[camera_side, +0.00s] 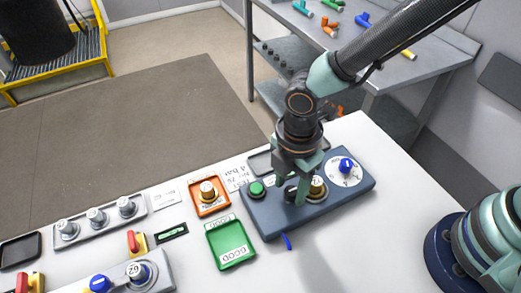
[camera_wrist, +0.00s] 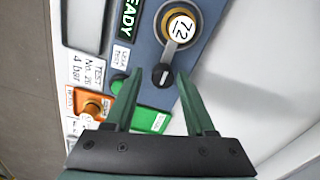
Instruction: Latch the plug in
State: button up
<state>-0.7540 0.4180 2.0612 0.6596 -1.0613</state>
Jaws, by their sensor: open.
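The plug (camera_wrist: 180,27) is a brass cylinder with a white cap marked 72. It sits upright in a grey ring on the blue fixture (camera_wrist: 218,12); it also shows in the side view (camera_side: 317,186), partly behind my gripper. A black round knob (camera_wrist: 163,75) with a white line is beside the plug, at the end of the grey holder. My gripper (camera_wrist: 159,78) is open, with one finger on each side of the knob in the wrist view. In the side view, my gripper (camera_side: 299,198) is low over the fixture at this knob. I cannot tell whether the fingers touch it.
A green button (camera_side: 257,188) and a white dial with a blue knob (camera_side: 346,166) flank the plug. An orange tray (camera_side: 222,208) holding a brass part, a green tray (camera_side: 232,263) and a rack of capped parts (camera_side: 82,226) stand left.

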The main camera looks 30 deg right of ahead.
aim_at(291, 189)
jog(key=shift+r, duration=2.1)
